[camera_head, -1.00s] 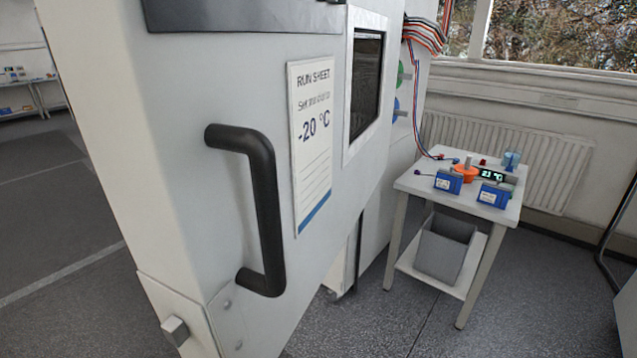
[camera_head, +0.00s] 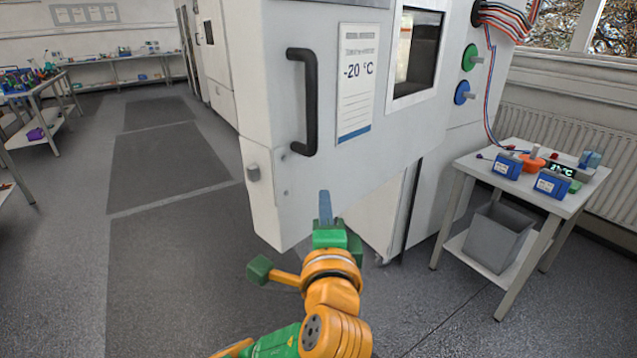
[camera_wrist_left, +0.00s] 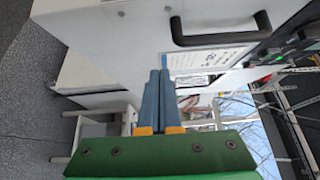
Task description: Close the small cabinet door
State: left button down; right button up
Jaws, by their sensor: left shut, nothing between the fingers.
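The cabinet door (camera_head: 290,165) is a thick white panel with a small window (camera_head: 416,55), a printed sheet marked -20 °C (camera_head: 357,85) and a black bar handle (camera_head: 308,105). It seems to stand open, swung out toward me. My left gripper (camera_head: 325,200) is in front of the door's lower part, below the handle. Its blue fingers are shut and empty. In the left wrist view the shut fingers (camera_wrist_left: 158,80) point at the white door face, with the handle (camera_wrist_left: 220,40) beyond them to the right. I cannot tell whether the fingertips touch the door.
A small white table (camera_head: 520,180) with blue boxes, an orange part and a grey bin (camera_head: 498,238) on its lower shelf stands at the right. A radiator (camera_head: 590,150) is behind it. The floor at the left is open, with benches (camera_head: 40,95) farther off.

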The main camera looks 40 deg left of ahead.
aim_at(307, 160)
pick_arm(q)
jog(key=p+x, duration=0.1)
jog(key=x, duration=0.3)
jog(key=s+a+p+x, duration=0.1)
jog(key=x, duration=0.3)
jog(key=a+x, duration=0.1)
jog(key=x, duration=0.4)
jog(key=shift+s+a+f+p, duration=0.1)
jog(key=shift+s+f+p, duration=0.2)
jog(key=shift+f+p, duration=0.1)
jog(key=shift+a+f, duration=0.1)
jog(key=shift+a, duration=0.25)
jog(key=shift+d, duration=0.1)
pick_arm(e)
jog(key=r, duration=0.1)
jog(key=w+a+r, duration=0.1)
jog(key=r, duration=0.1)
jog(key=shift+a, duration=0.15)
pick_arm(q)
jog(key=shift+d, duration=0.1)
pick_arm(e)
jog(key=shift+s, duration=0.1)
